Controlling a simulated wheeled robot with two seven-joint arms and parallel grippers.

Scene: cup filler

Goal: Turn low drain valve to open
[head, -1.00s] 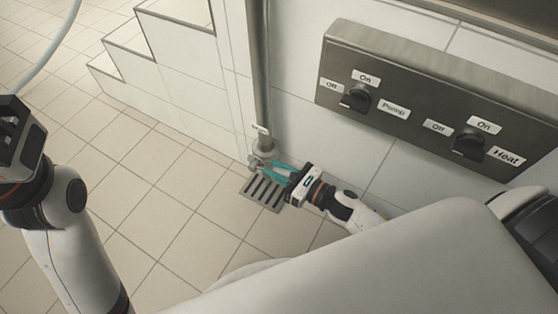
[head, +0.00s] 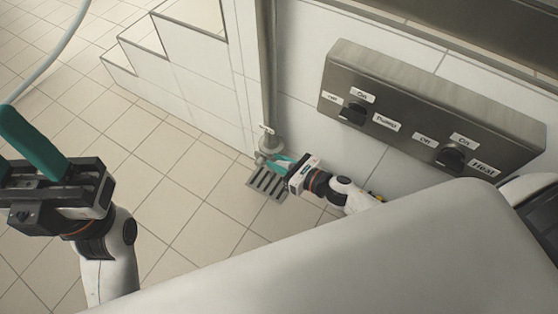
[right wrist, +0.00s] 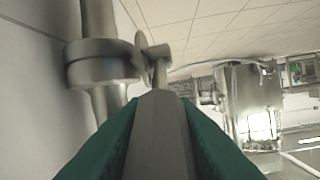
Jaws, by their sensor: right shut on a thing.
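The low drain valve (head: 262,157) sits at the foot of a vertical pipe near the floor. My right gripper (head: 279,164) is at the valve, its teal fingers shut on the valve's grey handle. In the right wrist view, the grey handle (right wrist: 160,125) lies between the fingers and runs toward the round valve body (right wrist: 101,63); its far end is thin. How far the valve is turned is hard to tell. My left gripper (head: 20,155) is at the left edge, its teal fingers apart and empty, far from the valve.
A slotted floor drain (head: 266,184) lies just below the valve. The metal pipe (head: 268,75) runs up the tiled wall. A control panel (head: 425,115) with Pump and Heat knobs is above right. White steps (head: 185,60) stand behind left. The tiled floor is clear.

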